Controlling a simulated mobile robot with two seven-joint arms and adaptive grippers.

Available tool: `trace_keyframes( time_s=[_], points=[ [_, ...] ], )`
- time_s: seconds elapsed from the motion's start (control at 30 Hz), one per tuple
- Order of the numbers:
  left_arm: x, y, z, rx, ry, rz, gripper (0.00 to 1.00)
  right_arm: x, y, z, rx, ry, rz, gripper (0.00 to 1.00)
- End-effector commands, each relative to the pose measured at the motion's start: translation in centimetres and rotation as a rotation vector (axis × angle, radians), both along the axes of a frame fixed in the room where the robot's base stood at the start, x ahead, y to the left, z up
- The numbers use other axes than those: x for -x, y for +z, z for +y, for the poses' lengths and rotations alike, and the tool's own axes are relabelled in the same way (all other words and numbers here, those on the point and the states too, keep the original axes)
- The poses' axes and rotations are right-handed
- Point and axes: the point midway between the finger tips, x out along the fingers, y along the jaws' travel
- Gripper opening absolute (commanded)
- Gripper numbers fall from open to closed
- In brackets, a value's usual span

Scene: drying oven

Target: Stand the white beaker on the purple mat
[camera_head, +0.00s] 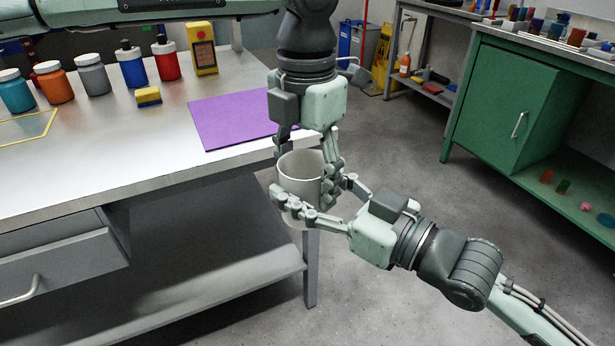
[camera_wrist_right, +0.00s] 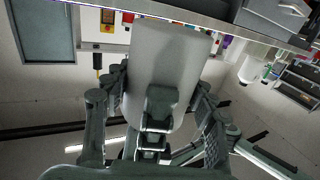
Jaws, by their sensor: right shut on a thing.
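The white beaker (camera_head: 301,178) is upright in the air, just off the near right corner of the table in the head view. My right gripper (camera_head: 307,200) reaches in from the lower right and is shut on its side. The beaker (camera_wrist_right: 168,62) also fills the middle of the right wrist view, between the right fingers. My left gripper (camera_head: 308,158) points down from above, its fingers spread apart around the beaker's rim; whether they touch it is unclear. The purple mat (camera_head: 228,118) lies flat and empty on the table, its right part hidden by the left gripper.
The steel table (camera_head: 100,165) has free room left of the mat. A green cabinet (camera_head: 505,100) is at the right, across open floor.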

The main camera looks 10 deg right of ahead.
Motion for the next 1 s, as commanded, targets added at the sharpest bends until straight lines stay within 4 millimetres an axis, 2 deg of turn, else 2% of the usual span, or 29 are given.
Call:
trace_keyframes(
  time_s=[0.03, 0.17, 0.2, 0.37, 0.63, 0.73, 0.87, 0.97, 1.0],
  points=[
    [0.2, 0.0, -0.1, 0.002, -0.003, 0.003, 0.46, 0.0, 0.1, 0.0, -0.001, 0.000, -0.001, 0.29],
    [0.2, 0.0, -0.2, 0.004, -0.004, 0.005, 0.30, 0.0, 0.1, 0.0, -0.001, 0.000, -0.001, 0.29],
    [0.2, 0.0, -0.2, 0.004, -0.005, 0.005, 0.26, 0.0, 0.1, 0.0, -0.001, 0.000, -0.001, 0.62],
    [0.2, 0.0, -0.2, 0.003, -0.004, 0.004, 0.25, 0.0, 0.1, 0.0, -0.001, 0.000, -0.001, 0.81],
    [0.2, 0.0, -0.1, 0.002, -0.003, 0.003, 0.25, 0.0, 0.0, 0.0, -0.001, 0.000, -0.001, 0.81],
    [0.1, 0.0, -0.1, 0.002, -0.003, 0.003, 0.25, 0.1, -0.6, 0.1, 0.006, -0.003, 0.026, 0.81],
    [0.1, 0.0, -0.1, 0.002, -0.003, 0.003, 0.25, 0.4, -3.8, -0.1, 0.035, -0.032, 0.155, 0.81],
    [0.1, 0.0, -0.1, 0.002, -0.002, 0.003, 0.25, 0.6, -8.1, -1.2, 0.083, -0.106, 0.311, 0.81],
    [0.1, 0.0, -0.1, 0.002, -0.002, 0.003, 0.25, 0.6, -10.1, -2.0, 0.103, -0.151, 0.377, 0.81]
  ],
)
